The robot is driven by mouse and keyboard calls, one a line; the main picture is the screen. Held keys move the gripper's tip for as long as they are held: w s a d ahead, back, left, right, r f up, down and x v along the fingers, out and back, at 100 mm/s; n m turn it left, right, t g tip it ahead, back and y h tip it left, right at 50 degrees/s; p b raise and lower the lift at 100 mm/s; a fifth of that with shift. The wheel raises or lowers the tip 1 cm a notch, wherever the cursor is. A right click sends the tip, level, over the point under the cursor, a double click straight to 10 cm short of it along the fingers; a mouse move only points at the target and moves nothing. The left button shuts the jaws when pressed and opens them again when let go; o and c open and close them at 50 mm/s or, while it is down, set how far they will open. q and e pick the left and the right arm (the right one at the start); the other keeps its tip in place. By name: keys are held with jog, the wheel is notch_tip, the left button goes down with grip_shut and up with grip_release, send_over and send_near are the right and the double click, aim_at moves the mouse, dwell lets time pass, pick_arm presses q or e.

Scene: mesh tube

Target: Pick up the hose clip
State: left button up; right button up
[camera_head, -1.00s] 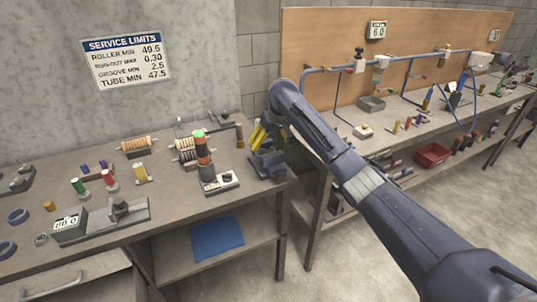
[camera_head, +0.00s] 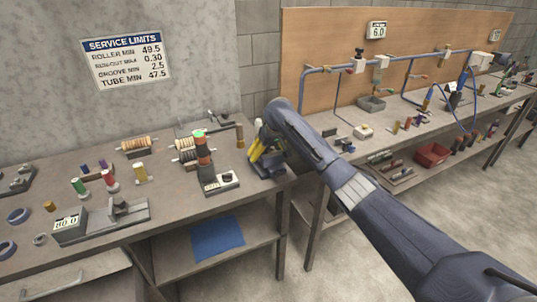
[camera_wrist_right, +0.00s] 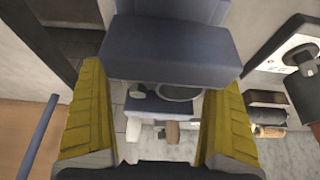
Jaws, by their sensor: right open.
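My right gripper (camera_head: 257,150) is over the right end of the left bench. Its two yellow fingers stand open in the right wrist view (camera_wrist_right: 160,85). A dark blue-grey block-like holder (camera_head: 268,168) stands on the bench right below the fingers. In the wrist view this holder (camera_wrist_right: 168,50) fills the gap between the fingers, and a thin dark ring (camera_wrist_right: 180,93) shows just beyond its edge. I cannot tell for sure whether this ring is the hose clip. Nothing is visibly gripped. My left gripper is not in view.
The second bench, with a pipe board (camera_head: 350,60), is to the right.

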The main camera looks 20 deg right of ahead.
jog(key=c, duration=1.2)
jog(key=shift+c, duration=0.4)
jog(key=shift+r, duration=0.1)
